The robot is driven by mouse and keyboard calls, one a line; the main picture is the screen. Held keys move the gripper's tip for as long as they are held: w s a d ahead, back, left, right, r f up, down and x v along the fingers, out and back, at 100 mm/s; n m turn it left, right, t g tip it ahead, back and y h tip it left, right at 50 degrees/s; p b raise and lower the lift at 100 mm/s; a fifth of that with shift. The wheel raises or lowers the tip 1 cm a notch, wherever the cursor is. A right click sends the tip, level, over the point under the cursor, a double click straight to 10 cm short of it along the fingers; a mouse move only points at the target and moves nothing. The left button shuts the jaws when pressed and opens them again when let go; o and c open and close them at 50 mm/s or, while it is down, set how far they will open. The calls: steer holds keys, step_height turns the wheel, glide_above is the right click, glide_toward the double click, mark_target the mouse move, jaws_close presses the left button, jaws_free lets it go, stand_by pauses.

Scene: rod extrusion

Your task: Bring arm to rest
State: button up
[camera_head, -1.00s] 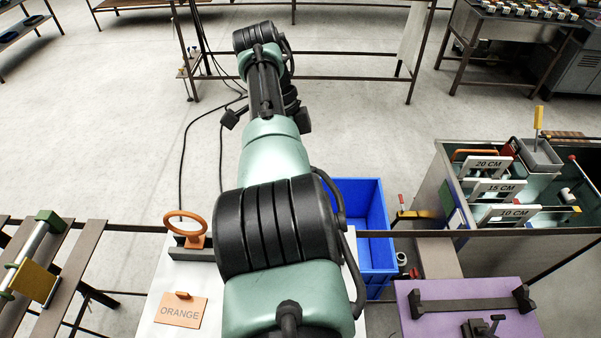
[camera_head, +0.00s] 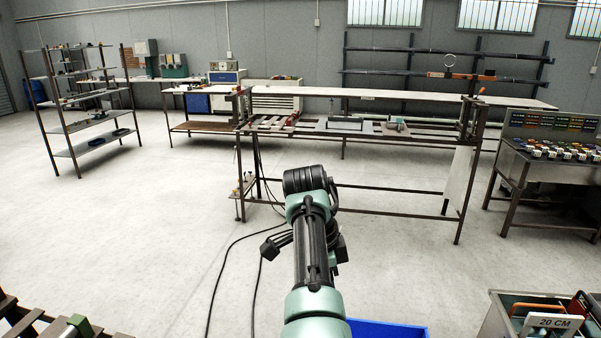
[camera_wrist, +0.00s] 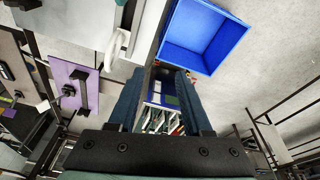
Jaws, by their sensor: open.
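My arm reaches forward from the bottom middle of the head view, over the floor. My gripper (camera_wrist: 156,85) is seen in the wrist view, its two dark fingers spread apart. Nothing is held between the fingers. Past the fingers, well apart from them, the green-walled bin with white divider plates shows. In the head view the arm's far end is partly hidden behind its own links, so the fingers cannot be made out clearly.
A blue crate (camera_wrist: 206,38) stands below; its rim shows in the head view (camera_head: 390,331). A purple board (camera_wrist: 74,88) lies left in the wrist view. A bin with a "20 CM" plate (camera_head: 553,320) is at lower right. A metal-framed workbench (camera_head: 350,188) stands ahead, with open floor before it.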

steer(key=w+a+r+n+t+y, duration=0.1)
steer(key=w+a+r+n+t, duration=0.3)
steer(key=w+r+n+t, duration=0.35)
step_height(320, 180, up, 15)
steer(key=a+n+t, duration=0.2)
steer(key=n+t, duration=0.1)
steer(key=t, duration=0.5)
steer(key=s+r+n+t, duration=0.3)
steer(key=s+r+t, duration=0.3)
steer(key=s+r, duration=0.5)
steer(key=s+r+n+t+y, duration=0.1)
steer(key=s+r+n+t, duration=0.2)
steer(key=s+r, duration=0.9)
steer(key=s+t, duration=0.3)
steer(key=s, duration=0.2)
steer(key=shift+s+n, duration=0.15)
steer(key=shift+n, duration=0.2)
